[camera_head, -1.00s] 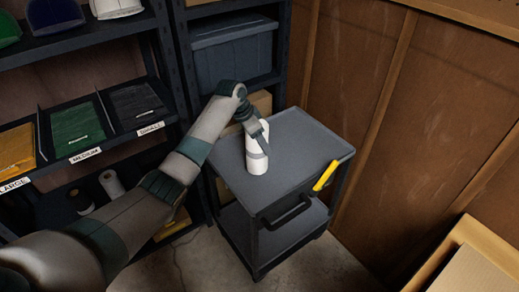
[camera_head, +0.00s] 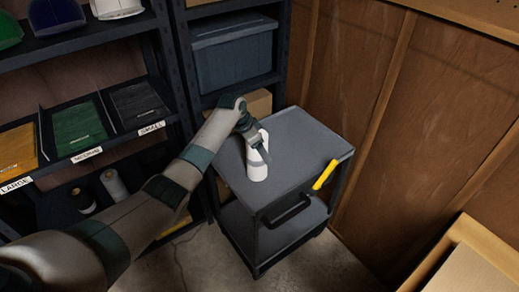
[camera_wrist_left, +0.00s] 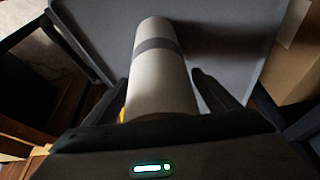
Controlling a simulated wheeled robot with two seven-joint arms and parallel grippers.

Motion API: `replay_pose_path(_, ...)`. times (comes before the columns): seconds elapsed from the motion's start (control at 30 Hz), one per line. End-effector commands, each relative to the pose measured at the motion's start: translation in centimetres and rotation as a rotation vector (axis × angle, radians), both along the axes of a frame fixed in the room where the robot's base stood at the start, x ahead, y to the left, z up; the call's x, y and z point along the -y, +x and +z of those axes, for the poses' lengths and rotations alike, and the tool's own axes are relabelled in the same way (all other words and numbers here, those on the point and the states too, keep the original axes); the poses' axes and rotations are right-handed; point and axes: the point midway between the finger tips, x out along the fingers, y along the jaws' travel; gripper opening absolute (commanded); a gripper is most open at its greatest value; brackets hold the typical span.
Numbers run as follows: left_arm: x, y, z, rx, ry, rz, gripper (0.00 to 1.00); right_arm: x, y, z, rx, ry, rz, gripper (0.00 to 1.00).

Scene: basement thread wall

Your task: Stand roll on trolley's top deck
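The white roll (camera_head: 257,171) with a grey band stands upright on the grey top deck (camera_head: 300,135) of the trolley, near its left side. In the left wrist view the roll (camera_wrist_left: 160,80) lies between my two fingers, with small gaps at the fingertips. My left gripper (camera_head: 263,150) is around the upper part of the roll, its fingers open. It also shows in the left wrist view (camera_wrist_left: 160,82). One finger hides part of the roll in the head view. My right gripper is in neither view.
A yellow-handled object (camera_head: 325,174) is at the trolley's right front edge. A dark shelf rack (camera_head: 183,70) with labelled bins stands to the left, and a lower shelf holds another white roll (camera_head: 113,185). A wooden wall (camera_head: 440,110) is behind. The right half of the deck is clear.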

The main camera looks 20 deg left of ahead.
Motion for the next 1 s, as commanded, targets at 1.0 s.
replay_pose_path(1.0, -2.3, -2.1, 8.1, 0.005, 0.0, -0.001, 0.81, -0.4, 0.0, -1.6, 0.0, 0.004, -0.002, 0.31)
